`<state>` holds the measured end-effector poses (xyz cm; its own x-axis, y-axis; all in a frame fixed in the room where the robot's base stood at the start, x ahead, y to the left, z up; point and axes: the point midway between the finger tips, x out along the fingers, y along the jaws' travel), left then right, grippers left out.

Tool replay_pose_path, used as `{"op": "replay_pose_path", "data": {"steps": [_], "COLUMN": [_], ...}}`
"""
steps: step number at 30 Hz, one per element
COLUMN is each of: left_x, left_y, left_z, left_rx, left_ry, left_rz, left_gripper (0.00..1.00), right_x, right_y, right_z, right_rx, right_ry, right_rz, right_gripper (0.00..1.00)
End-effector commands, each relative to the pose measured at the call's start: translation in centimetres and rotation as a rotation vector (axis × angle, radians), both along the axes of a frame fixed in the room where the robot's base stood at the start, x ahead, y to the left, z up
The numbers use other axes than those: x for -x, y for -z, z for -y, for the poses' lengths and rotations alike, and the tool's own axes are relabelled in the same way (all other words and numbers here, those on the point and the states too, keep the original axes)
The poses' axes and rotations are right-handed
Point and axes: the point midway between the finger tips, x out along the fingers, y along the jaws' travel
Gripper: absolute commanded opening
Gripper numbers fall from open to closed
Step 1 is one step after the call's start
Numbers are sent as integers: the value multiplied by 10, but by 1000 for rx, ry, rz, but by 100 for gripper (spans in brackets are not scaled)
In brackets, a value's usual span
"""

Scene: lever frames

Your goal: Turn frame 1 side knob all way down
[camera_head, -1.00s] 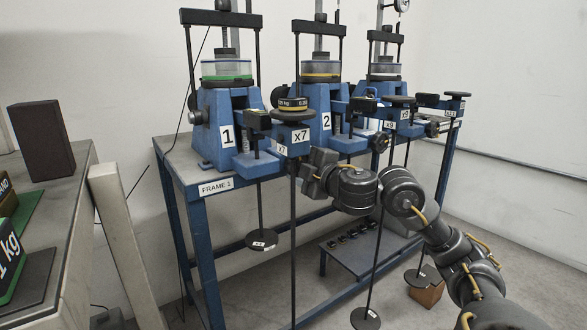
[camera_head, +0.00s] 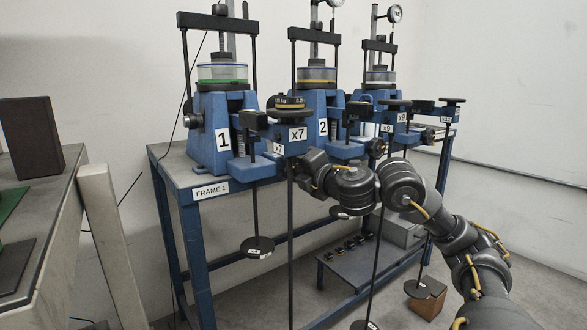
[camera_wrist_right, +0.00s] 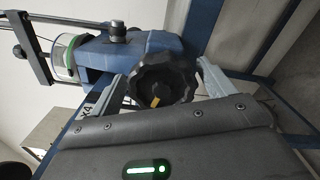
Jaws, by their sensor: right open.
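Frame 1 (camera_head: 222,135) is a blue stand with a white "1" label and a green-based clear cell (camera_head: 222,73), at the left of the bench. A dark side knob (camera_head: 193,121) shows on its left. In the right wrist view a black lobed knob (camera_wrist_right: 162,78) with a yellow mark sits on a blue body, with a green-edged cell (camera_wrist_right: 66,57) at upper left. My right gripper (camera_wrist_right: 170,84) is open, its grey fingers on either side of this knob; contact is unclear. In the head view its fingertips are hidden near the X7 weight arm. My left gripper is not in view.
Frame 2 (camera_head: 318,125) and a third frame stand to the right on the same blue bench (camera_head: 200,250). Lever arms with weights, such as the X7 block (camera_head: 297,135), and hanging rods crowd the front. A side table (camera_head: 50,220) stands at left.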

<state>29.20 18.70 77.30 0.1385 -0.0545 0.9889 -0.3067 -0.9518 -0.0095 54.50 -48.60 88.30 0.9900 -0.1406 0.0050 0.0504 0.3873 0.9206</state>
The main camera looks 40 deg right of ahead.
Motion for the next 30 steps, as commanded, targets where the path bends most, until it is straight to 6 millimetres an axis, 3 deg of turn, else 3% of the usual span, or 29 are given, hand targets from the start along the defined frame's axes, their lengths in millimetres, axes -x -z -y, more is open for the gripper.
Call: {"op": "replay_pose_path", "data": {"steps": [5,18,30], "left_x": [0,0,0], "left_y": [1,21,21], "left_z": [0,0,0], "left_rx": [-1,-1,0], "left_ry": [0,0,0], "left_rz": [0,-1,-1], "left_gripper": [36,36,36], "right_x": [6,55,58], "right_y": [2,5,3], "right_z": [-1,-10,-11], "right_rx": [5,4,-1], "right_ry": [-1,-6,-7], "right_rz": [-3,-5,-5], "right_gripper": [82,82,82]}}
